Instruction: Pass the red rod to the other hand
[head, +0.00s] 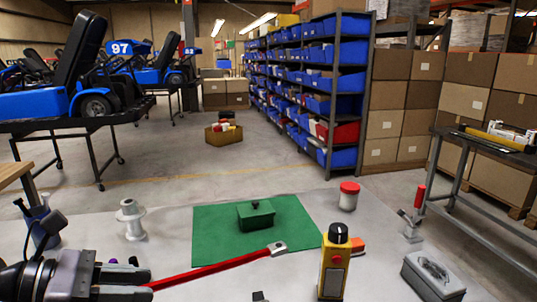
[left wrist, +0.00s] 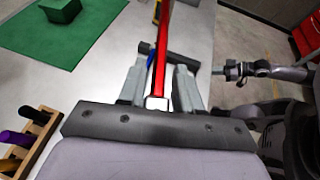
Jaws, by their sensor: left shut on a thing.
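The red rod (head: 215,268) runs from my left gripper (head: 143,280) to the right above the grey table, with a pale metal end piece beyond the front edge of the green mat. In the left wrist view the red rod (left wrist: 163,45) lies between the two fingers of my left gripper (left wrist: 160,85), which is shut on it; a pale end block sits near the palm. A dark arm with a small end, seemingly my right gripper (left wrist: 232,72), is apart from the rod at the right of the wrist view. Its jaws are too small to read.
A green mat (head: 215,225) bears a green box (head: 255,214). A yellow control box (head: 334,265) with a black knob stands right of the rod's end. A white spool (head: 131,220), a red-lidded jar (head: 348,197) and a grey case (head: 432,275) stand around. A wooden peg rack (left wrist: 38,135) is at lower left.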

